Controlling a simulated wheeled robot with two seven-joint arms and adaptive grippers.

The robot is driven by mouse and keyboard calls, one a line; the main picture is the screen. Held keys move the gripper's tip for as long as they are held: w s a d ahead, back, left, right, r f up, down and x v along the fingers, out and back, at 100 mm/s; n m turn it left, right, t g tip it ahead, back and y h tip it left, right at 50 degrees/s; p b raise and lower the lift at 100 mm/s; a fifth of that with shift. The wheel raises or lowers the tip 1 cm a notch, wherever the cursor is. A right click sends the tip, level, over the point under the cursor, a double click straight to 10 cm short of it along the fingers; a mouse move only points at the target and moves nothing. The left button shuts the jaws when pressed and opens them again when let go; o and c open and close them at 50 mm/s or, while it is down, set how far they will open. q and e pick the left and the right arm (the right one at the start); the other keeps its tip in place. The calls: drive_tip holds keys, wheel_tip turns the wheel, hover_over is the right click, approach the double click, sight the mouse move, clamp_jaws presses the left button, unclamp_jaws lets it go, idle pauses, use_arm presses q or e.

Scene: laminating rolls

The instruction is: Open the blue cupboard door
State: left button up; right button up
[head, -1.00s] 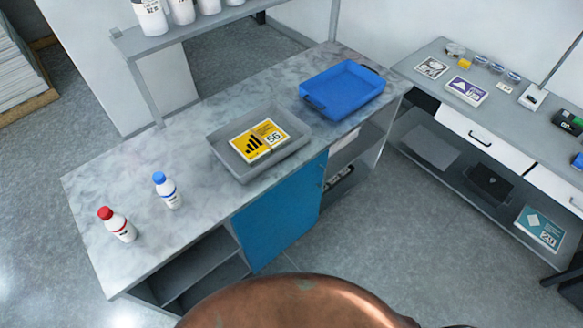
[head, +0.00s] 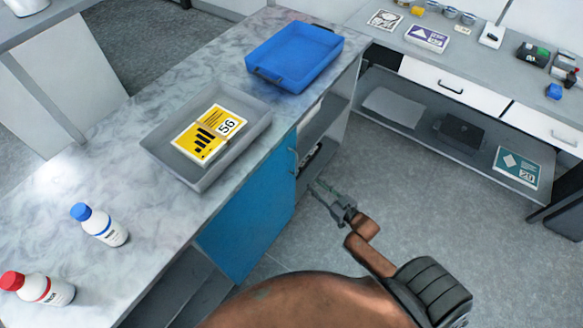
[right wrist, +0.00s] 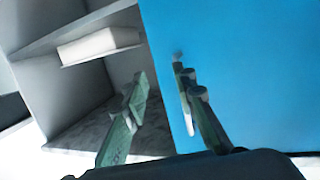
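The blue cupboard door (head: 247,222) is in the front of the marble-topped counter and looks shut. Its small upright handle (head: 294,161) is near the right edge. My right gripper (head: 321,190) is in front of the cupboard, a little right of and below the handle. In the right wrist view, the door (right wrist: 250,70) fills the right side, and the handle (right wrist: 178,62) shows beside the right finger, which partly covers it. The right gripper (right wrist: 165,85) is open, with its fingers apart; contact with the handle cannot be told. My left gripper is not in view.
Open shelves flank the door. On the counter (head: 165,90) are a grey tray (head: 215,170) with a yellow pack, a blue tray (head: 295,80) and two bottles. A side bench (head: 400,55) with white drawers stands right. Grey floor (head: 390,180) between is clear.

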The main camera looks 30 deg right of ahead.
wheel_tip(320, 180, up, 7)
drive_tip(key=w+a+t+y+b, duration=0.1)
drive_tip(key=w+a+t, duration=0.1)
drive_tip(key=w, duration=0.1)
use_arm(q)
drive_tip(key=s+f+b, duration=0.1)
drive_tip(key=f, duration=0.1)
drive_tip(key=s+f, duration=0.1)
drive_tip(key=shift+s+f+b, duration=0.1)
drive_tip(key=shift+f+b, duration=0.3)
use_arm(e)
hover_over(296, 174)
drive_tip(key=shift+w+d+r+n, duration=0.15)
drive_tip(key=shift+w+r+n, duration=0.1)
drive_tip(key=shift+n, duration=0.05)
clamp_jaws()
